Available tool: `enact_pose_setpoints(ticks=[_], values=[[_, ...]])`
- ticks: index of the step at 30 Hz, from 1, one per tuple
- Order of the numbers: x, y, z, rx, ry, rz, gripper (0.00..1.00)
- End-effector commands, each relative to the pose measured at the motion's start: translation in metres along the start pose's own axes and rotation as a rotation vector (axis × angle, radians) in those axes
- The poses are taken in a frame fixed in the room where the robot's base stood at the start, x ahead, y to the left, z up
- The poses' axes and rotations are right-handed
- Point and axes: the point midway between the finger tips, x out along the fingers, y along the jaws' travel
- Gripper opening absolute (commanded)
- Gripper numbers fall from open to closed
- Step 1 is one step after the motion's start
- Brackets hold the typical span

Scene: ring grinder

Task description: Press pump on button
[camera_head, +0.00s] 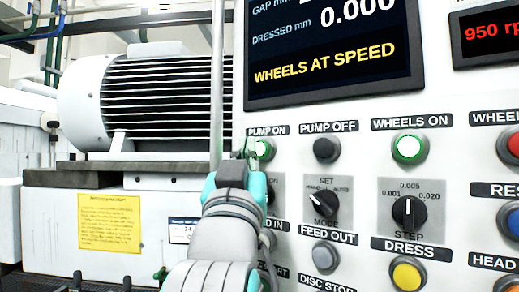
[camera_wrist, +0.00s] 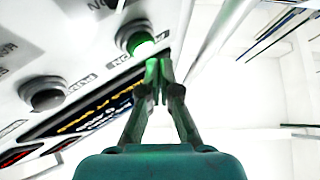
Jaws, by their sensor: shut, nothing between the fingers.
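The PUMP ON button (camera_head: 265,149) is round with a pale, green-edged face, under its label at the panel's left edge. It is partly hidden by my gripper (camera_head: 247,150). In the wrist view the button (camera_wrist: 138,40) has a dark collar and a bright green part. My gripper (camera_wrist: 157,72) is shut and empty there, its fingertips at the button's lower right edge in the picture. The fingertips look very near the button; I cannot tell whether they touch it or how far it is pressed.
The dark PUMP OFF button (camera_head: 326,149) is to the right, then the green-ringed WHEELS ON button (camera_head: 409,147). The MODE knob (camera_head: 323,205) lies below. A screen (camera_head: 330,60) above reads WHEELS AT SPEED. A vertical pipe (camera_head: 217,80) and a finned motor (camera_head: 150,95) stand to the left.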

Motion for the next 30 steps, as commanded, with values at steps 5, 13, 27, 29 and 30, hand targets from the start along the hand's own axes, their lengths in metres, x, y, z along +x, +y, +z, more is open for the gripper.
enact_pose_setpoints(ticks=[5,13,27,29,30], values=[[-0.010,-0.008,-0.007,0.002,0.001,-0.002,0.00],[-0.026,-0.020,-0.019,0.001,0.000,-0.003,0.00],[-0.034,-0.025,-0.025,0.001,0.000,-0.001,0.00],[-0.034,-0.025,-0.025,0.000,0.000,-0.001,0.00],[-0.034,-0.025,-0.025,0.000,0.000,-0.001,0.00]])
